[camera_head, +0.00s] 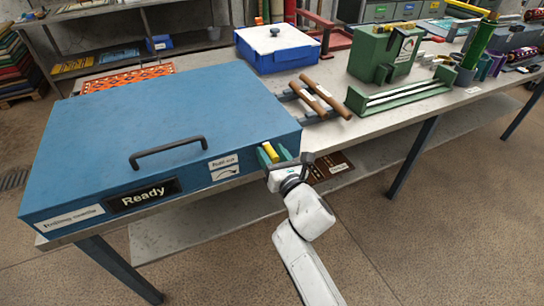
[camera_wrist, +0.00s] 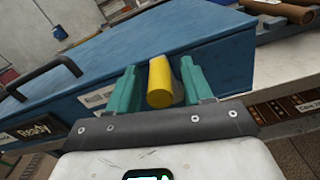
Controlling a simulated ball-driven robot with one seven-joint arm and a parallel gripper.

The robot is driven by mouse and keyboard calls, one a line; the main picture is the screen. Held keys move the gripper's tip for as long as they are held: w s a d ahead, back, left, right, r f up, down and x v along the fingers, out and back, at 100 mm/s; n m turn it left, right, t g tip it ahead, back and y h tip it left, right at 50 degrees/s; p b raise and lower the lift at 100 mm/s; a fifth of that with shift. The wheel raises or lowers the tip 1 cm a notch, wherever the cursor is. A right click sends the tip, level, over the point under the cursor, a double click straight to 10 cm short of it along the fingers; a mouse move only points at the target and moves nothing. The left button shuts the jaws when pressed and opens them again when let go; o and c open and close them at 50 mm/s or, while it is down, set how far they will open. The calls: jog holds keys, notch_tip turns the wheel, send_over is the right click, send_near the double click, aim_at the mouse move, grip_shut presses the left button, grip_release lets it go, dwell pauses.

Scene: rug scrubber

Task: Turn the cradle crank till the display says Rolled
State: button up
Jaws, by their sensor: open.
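The blue cradle box (camera_head: 175,115) lies on the bench with a dark handle (camera_head: 168,152) on top. Its front display (camera_head: 144,196) reads "Ready"; this also shows in the wrist view (camera_wrist: 36,130). The yellow crank grip (camera_wrist: 159,82) juts from the front face near the right corner, and shows in the head view (camera_head: 270,152). My gripper (camera_wrist: 160,88) has its two green fingers on either side of the yellow grip. It is open, with a small gap visible on each side. The rest of the crank is hidden behind the grip and my gripper.
Right of the cradle lie brown rollers (camera_head: 320,99) on a rack and a green trough (camera_head: 400,96). The floor in front of the bench is clear.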

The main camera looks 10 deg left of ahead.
jog(key=shift+c, duration=0.5)
grip_shut()
jog(key=shift+w+d+m, duration=0.1)
jog(key=shift+m, duration=0.2)
